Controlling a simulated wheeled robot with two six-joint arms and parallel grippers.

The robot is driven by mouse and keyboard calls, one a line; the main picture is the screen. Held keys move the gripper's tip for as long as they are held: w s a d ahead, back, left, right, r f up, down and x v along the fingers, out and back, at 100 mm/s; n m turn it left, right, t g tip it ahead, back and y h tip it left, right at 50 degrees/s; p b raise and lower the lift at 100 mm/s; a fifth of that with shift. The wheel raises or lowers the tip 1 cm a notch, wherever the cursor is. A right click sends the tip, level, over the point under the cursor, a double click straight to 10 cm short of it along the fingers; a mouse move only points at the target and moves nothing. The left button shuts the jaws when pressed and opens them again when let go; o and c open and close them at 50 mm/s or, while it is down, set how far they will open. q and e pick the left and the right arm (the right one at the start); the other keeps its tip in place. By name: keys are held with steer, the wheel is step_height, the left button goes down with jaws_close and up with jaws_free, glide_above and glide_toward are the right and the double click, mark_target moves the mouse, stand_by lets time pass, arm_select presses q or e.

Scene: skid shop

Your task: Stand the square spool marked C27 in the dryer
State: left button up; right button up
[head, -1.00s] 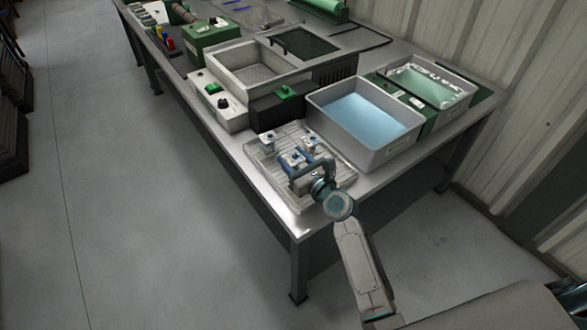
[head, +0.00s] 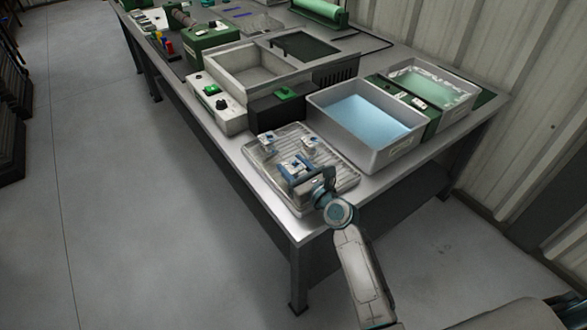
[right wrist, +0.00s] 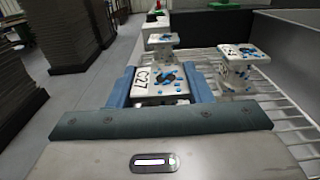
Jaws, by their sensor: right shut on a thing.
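My right gripper (head: 296,170) is over the front of the ribbed grey drain tray (head: 335,172). In the right wrist view, its blue fingers are shut on a white square spool marked C27 (right wrist: 162,84), which has blue patches on its top. I cannot tell whether the spool still touches the tray. Another similar spool (head: 309,143) stands behind it to the right, and a third (head: 267,141) stands behind it to the left. An open-topped pale box (head: 221,82) with a dark mesh lid looks like the dryer. My left gripper is not in view.
A tub of blue liquid (head: 393,156) stands right of the drain tray, with a pale green tub (head: 455,100) beyond it. The bench's front corner is bare.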

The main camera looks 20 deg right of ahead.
steer(key=shift+f, duration=0.1)
steer(key=o, duration=1.1)
